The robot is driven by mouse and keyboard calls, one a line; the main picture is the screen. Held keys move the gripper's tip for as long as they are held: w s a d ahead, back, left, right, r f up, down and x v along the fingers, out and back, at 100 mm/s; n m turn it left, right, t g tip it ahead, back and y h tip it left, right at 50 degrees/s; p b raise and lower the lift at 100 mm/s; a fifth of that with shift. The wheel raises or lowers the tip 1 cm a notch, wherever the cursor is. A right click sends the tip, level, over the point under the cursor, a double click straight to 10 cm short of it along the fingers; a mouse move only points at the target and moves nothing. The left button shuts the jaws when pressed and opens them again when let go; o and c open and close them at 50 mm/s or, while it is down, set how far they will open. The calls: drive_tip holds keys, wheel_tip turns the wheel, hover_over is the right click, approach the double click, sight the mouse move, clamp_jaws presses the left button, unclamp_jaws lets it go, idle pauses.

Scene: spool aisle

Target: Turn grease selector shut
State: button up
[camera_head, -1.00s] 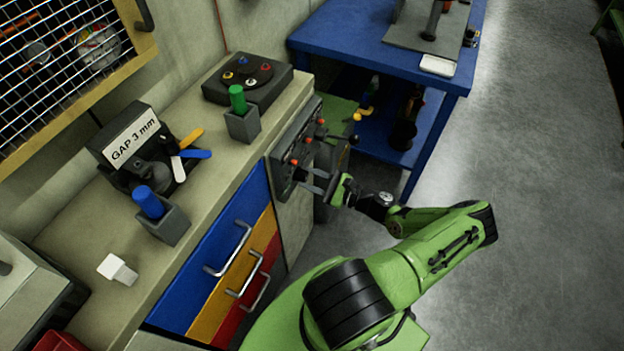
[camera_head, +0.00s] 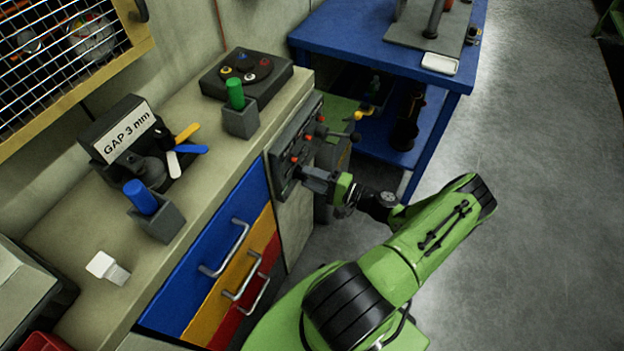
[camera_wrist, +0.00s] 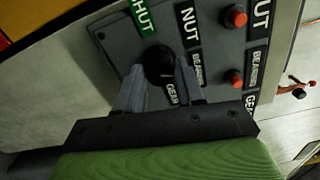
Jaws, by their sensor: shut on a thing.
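The grease selector is a round black knob (camera_wrist: 158,62) on a dark grey panel (camera_wrist: 112,42). A green SHUT label (camera_wrist: 142,16) sits beside the knob, with black labels reading NUT, BEARING and GEAR around its other side. My gripper (camera_wrist: 160,80) is shut on the knob, one finger on each side. The fingers cover part of the panel, and I cannot tell which label the knob points at. In the head view my gripper (camera_head: 306,174) reaches the panel's front on the bench end, and the knob is hidden there.
Red buttons (camera_wrist: 235,78) with labels are on the panel beside the selector. A blue drawer (camera_head: 222,250) with a projecting handle is left of the panel. A blue table (camera_head: 380,60) stands behind. The grey floor at right (camera_head: 540,220) is clear.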

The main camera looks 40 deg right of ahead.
drive_tip(key=shift+d+f+n+b, duration=0.1)
drive_tip(key=shift+n+b, duration=1.8)
drive_tip(key=shift+n, duration=3.55)
drive_tip(key=shift+f+n+b, duration=0.1)
drive_tip(key=shift+n+b, duration=1.75)
drive_tip(key=shift+n, duration=3.6)
drive_tip(key=o, duration=1)
drive_tip(key=shift+o, duration=0.2)
drive_tip(key=shift+r, duration=0.1)
drive_tip(key=p+v, duration=0.2)
drive_tip(key=v, duration=1.3)
drive_tip(key=shift+s, duration=0.4)
drive_tip(key=shift+w+d, duration=0.1)
